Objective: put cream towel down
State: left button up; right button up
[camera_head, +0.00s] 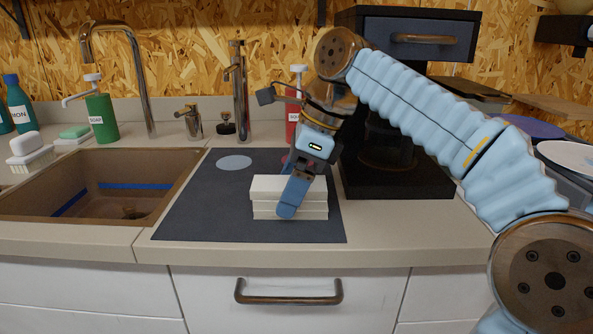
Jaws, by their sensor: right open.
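The cream towel (262,197) is a folded, layered block lying on the dark mat (185,215) on the counter. My right gripper (293,197) points down at the towel, with its blue finger in front of the towel's front face. The jaws are open, and part of the towel's middle is hidden behind the finger. I cannot tell whether the finger touches the towel. My left gripper is not in view.
A sink (95,190) lies to the left, with a green soap bottle (101,117) behind it. A black coffee machine (400,175) stands right of the mat. A grey disc (234,162) marks the mat's back left. The mat's left part is clear.

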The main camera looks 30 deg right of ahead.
jog(key=v, duration=0.6)
jog(key=shift+s+d+r, duration=0.1)
jog(key=shift+r, duration=0.2)
